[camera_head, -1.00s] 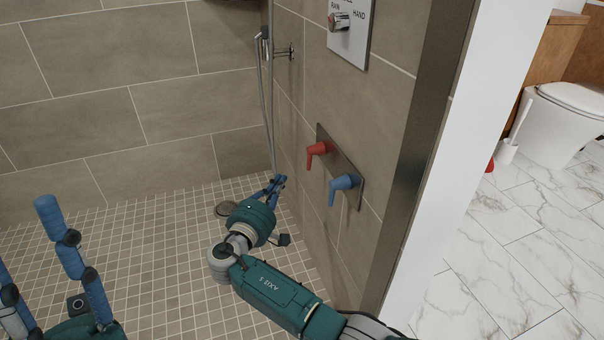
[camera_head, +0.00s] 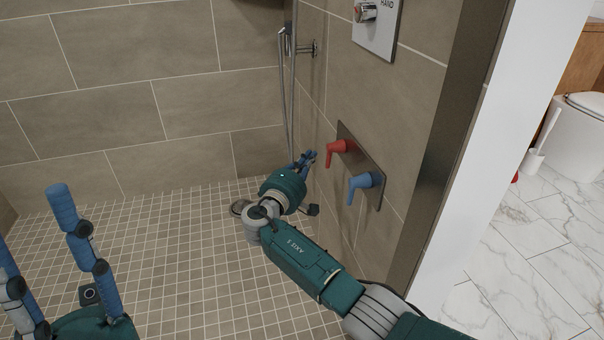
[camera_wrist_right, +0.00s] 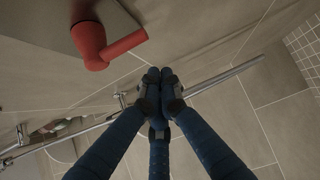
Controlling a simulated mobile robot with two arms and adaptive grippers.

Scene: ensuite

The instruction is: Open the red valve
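The red valve (camera_head: 339,148) is a lever handle on a metal plate (camera_head: 373,165) on the tiled shower wall, with its lever hanging down in the head view. It also shows at the upper left of the right wrist view (camera_wrist_right: 107,45). My right gripper (camera_head: 310,157) is just left of the red valve, apart from it. In the right wrist view its blue fingertips (camera_wrist_right: 160,75) are together with nothing seen between them. My left gripper (camera_head: 42,225) is at the lower left, its blue fingers spread and empty, far from the valve.
A blue valve (camera_head: 364,184) sits on the same plate, right of and below the red one. A shower control panel (camera_head: 377,25) is above. A shower hose and bar (camera_head: 288,80) run down left of the valves.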

